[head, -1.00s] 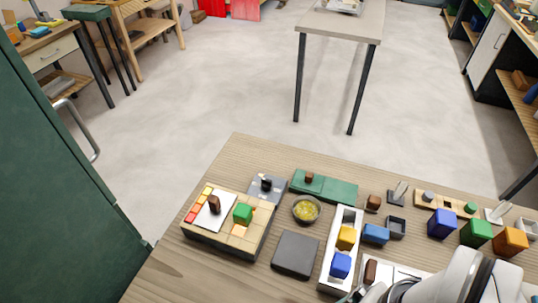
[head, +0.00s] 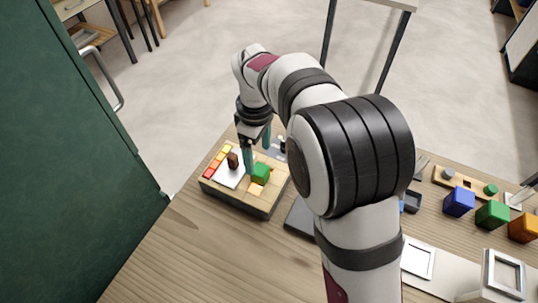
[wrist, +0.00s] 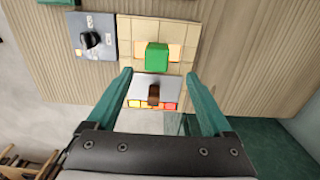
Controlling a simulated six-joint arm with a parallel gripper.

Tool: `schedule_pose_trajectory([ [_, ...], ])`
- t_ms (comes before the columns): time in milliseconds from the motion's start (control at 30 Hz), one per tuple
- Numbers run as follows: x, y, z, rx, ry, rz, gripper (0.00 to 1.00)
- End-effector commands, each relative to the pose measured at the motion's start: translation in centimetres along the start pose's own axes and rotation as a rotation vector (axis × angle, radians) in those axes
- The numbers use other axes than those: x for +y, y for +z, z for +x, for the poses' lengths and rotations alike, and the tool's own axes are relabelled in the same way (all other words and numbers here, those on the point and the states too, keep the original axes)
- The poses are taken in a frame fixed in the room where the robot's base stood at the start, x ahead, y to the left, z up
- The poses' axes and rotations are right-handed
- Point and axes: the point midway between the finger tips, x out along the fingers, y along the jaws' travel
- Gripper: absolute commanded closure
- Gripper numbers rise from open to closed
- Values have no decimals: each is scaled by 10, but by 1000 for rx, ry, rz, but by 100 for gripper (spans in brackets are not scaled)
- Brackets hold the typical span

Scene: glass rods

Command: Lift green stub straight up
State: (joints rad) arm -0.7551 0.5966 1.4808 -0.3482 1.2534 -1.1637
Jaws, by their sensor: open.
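A bright green block (head: 261,173) sits on the tan tiled board (head: 233,202). It also shows in the wrist view (wrist: 157,57), upper middle, just beyond my fingertips. Which of the two is the stub I cannot tell. My gripper (head: 257,156) points down over the board, its teal fingers apart and nothing seen held between them. In the wrist view the fingers (wrist: 158,76) frame a brown block (wrist: 154,95) on a pale plate. Exact finger height above the board is unclear.
A grey panel with a black knob (wrist: 91,40) adjoins the board. Red to yellow tiles (head: 216,162) line one board edge. Blue (head: 459,202), green (head: 492,214) and orange (head: 523,227) cubes stand at the right. My arm hides the table's middle.

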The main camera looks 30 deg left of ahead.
Motion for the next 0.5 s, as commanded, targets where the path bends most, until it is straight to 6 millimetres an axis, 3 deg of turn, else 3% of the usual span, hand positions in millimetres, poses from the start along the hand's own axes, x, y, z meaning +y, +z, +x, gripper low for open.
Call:
schedule_pose_trajectory([
  [100,0,1,26,-2,-2,2,15],
  [500,5,0,87,1,0,5,15],
])
